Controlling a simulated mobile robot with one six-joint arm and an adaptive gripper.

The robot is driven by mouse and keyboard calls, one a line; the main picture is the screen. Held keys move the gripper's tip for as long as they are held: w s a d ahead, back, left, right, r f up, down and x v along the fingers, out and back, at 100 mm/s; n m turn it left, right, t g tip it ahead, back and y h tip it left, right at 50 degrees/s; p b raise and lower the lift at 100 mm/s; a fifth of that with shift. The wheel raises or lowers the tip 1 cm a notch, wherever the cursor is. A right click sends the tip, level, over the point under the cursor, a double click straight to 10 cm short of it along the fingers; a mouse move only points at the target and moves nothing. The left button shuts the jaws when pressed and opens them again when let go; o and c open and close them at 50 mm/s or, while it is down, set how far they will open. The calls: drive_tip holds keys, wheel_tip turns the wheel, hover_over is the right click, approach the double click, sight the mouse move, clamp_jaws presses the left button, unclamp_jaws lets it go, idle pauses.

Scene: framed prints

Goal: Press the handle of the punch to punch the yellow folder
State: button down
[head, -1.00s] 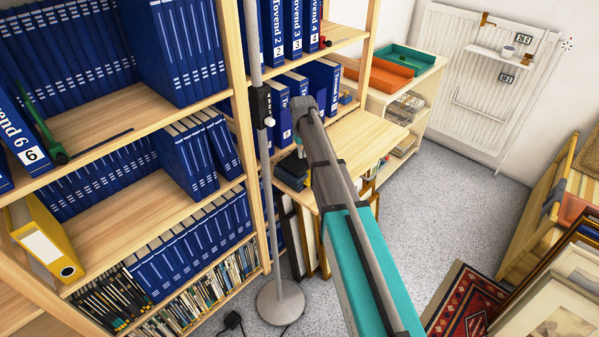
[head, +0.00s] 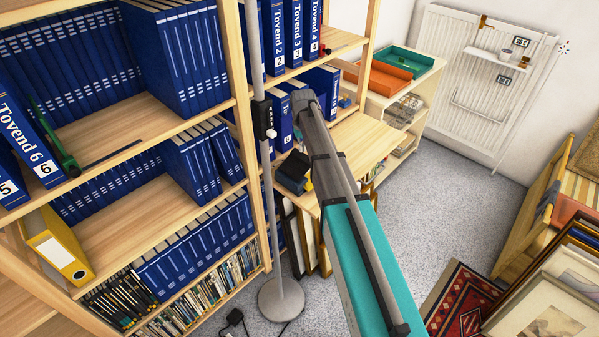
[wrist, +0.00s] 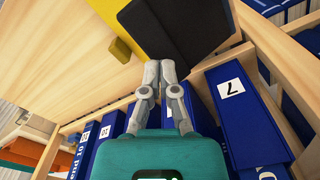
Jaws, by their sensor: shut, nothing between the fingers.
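My gripper (wrist: 160,68) has its two grey fingers together with nothing between them. In the wrist view its tips are at the lower edge of a dark, flat-sided object (wrist: 195,28), which looks like the punch; I cannot tell whether they touch. A yellow sheet (wrist: 125,22), apparently the yellow folder, lies beside and partly behind the dark object, with a small yellow piece (wrist: 120,50) below it. In the head view a dark object (head: 293,168) shows on the wooden desk left of my arm. My fingers are hidden there.
Blue binders (wrist: 245,120) stand close by in the wrist view, with a wooden upright beside them. In the head view a lamp pole (head: 265,165) stands left of my arm. A yellow binder (head: 62,255) sits on the left shelf. Grey floor (head: 425,205) at right is clear.

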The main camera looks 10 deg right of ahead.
drive_tip(key=shift+r+p, duration=1.5)
drive_tip(key=shift+r, duration=0.3)
drive_tip(key=s+m, duration=0.1)
drive_tip(key=s, duration=2.8)
drive_tip(key=shift+d, duration=0.2)
drive_tip(key=shift+d, duration=0.2)
